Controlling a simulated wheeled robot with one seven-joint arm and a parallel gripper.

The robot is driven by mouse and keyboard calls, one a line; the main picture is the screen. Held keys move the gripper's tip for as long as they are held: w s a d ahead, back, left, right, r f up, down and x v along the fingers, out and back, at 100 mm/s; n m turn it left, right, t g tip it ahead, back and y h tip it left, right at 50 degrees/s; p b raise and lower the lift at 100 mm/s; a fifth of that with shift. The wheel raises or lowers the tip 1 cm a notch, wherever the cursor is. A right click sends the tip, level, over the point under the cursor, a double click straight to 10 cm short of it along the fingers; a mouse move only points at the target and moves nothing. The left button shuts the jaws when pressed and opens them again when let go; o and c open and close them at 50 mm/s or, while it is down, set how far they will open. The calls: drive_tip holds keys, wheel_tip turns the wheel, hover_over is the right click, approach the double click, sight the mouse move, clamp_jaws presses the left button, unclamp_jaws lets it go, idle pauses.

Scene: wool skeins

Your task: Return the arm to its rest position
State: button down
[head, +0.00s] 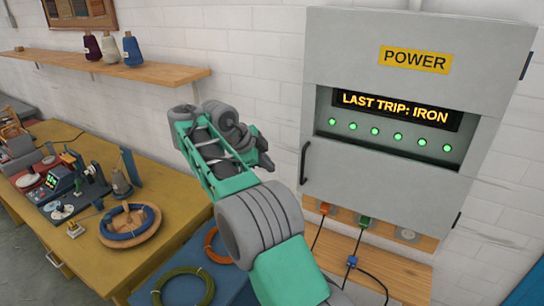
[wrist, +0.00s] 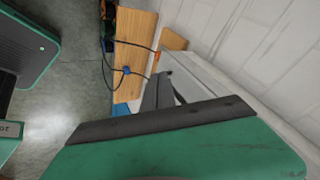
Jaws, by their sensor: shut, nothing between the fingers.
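My green and grey arm (head: 260,222) rises from the bottom of the head view and bends up and left, in front of the white brick wall. My gripper (head: 267,160) is at the far end of the arm, small and dark, left of the grey power cabinet (head: 400,190). In the wrist view my gripper (wrist: 168,78) is partly hidden behind my green wrist housing. Its fingers are shut, with nothing seen between them.
The cabinet's display reads "LAST TRIP: IRON" above several green lights. Below it, cables hang by a wooden board (wrist: 135,55). A yellow worktable (head: 60,235) with a winder and a wooden bowl (head: 147,232) stands left. A shelf (head: 150,72) holds yarn cones.

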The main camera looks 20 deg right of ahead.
drive_tip(key=w+a+f+n+y, duration=0.1)
drive_tip(key=a+f+n, duration=0.2)
drive_tip(key=f+n, duration=0.25)
drive_tip(key=w+a+f+n, duration=0.2)
drive_tip(key=f+n, duration=0.2)
drive_tip(key=n, duration=0.3)
drive_tip(key=s+a+f+n+g+y, duration=0.1)
drive_tip(key=s+a+f+n+y, duration=0.1)
drive_tip(key=s+a+f+n, duration=0.35)
drive_tip(key=s+a+f+n+y, duration=0.1)
drive_tip(key=s+n, duration=0.1)
drive_tip(key=s, duration=0.6)
drive_tip(key=s+a+f+n+g+y, duration=0.1)
drive_tip(key=s+n, duration=0.1)
drive_tip(key=s, duration=0.5)
drive_tip(key=s+a+f+n+y, duration=0.1)
drive_tip(key=s+n+y, duration=0.1)
drive_tip(key=s, duration=0.6)
drive_tip(key=s+d+r+t+b, duration=0.1)
drive_tip(key=d+r+t, duration=0.1)
drive_tip(key=r, duration=0.3)
drive_tip(key=s+d+r+m+t, duration=0.1)
drive_tip(key=s+d+r+t, duration=0.1)
drive_tip(key=r, duration=0.3)
drive_tip(key=shift+s+b, duration=0.3)
drive_tip(key=shift+b, duration=0.1)
